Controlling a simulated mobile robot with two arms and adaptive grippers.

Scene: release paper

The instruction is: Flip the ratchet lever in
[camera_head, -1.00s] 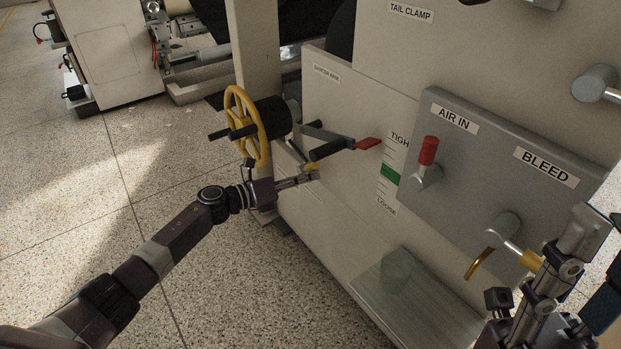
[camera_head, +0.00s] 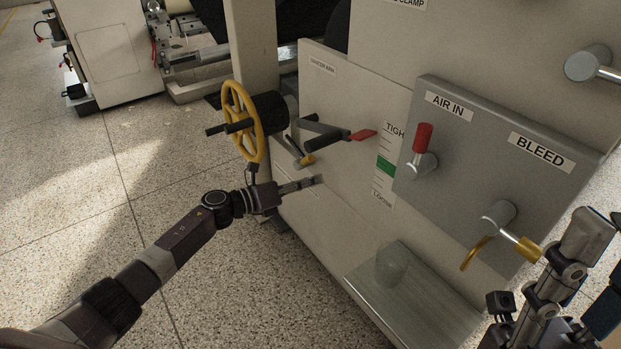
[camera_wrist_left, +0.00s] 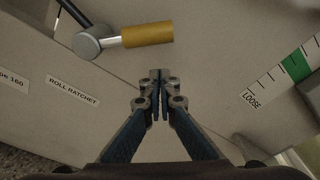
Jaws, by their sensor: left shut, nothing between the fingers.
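The ratchet lever (camera_head: 304,160) has a round metal hub, a thin rod and a yellow grip. It sits low on the machine's pale panel beside the yellow handwheel. In the left wrist view its yellow grip (camera_wrist_left: 148,34) lies above the fingertips and points right from the hub, above the ROLL RATCHET label (camera_wrist_left: 73,90). My left gripper (camera_head: 317,181) is shut and empty, below and to the right of the lever, with a gap between them. It also shows in the left wrist view (camera_wrist_left: 158,76). My right arm (camera_head: 560,265) shows at the lower right; its finger state is unclear.
A yellow handwheel (camera_head: 240,120) and a black-gripped crank with a red pointer (camera_head: 361,135) are near the lever. The grey panel carries a red AIR IN lever (camera_head: 423,138) and a yellow-tipped BLEED lever (camera_head: 527,247). Floor is clear at left.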

